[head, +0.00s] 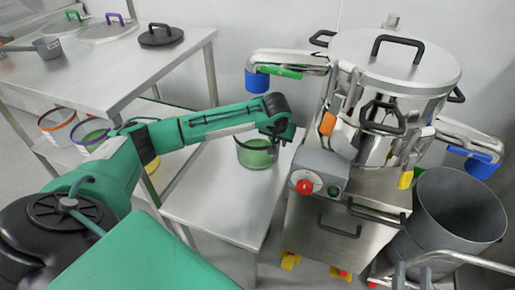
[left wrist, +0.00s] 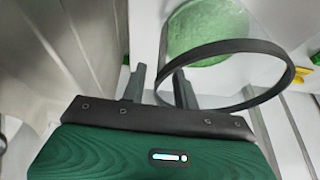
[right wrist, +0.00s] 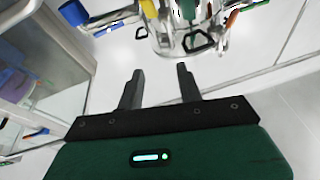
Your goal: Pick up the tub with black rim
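The tub with black rim (head: 257,153) is clear with green contents and stands on the steel table below the left arm. My left gripper (head: 277,132) is at its rim. In the left wrist view, the black rim (left wrist: 285,88) shows as a large ring, with green contents (left wrist: 207,28) beyond. One side of the rim passes between the spread fingers of the left gripper (left wrist: 160,88), which are not closed on it. My right gripper (right wrist: 160,80) is open and empty in the right wrist view, with the steel vessel beyond it.
A yellow-rimmed tub (head: 152,166) is partly behind my arm. A steel vessel (head: 390,100) on a cabinet stands right of the table, beside a grey bucket (head: 450,215). The table's front (head: 215,205) is clear.

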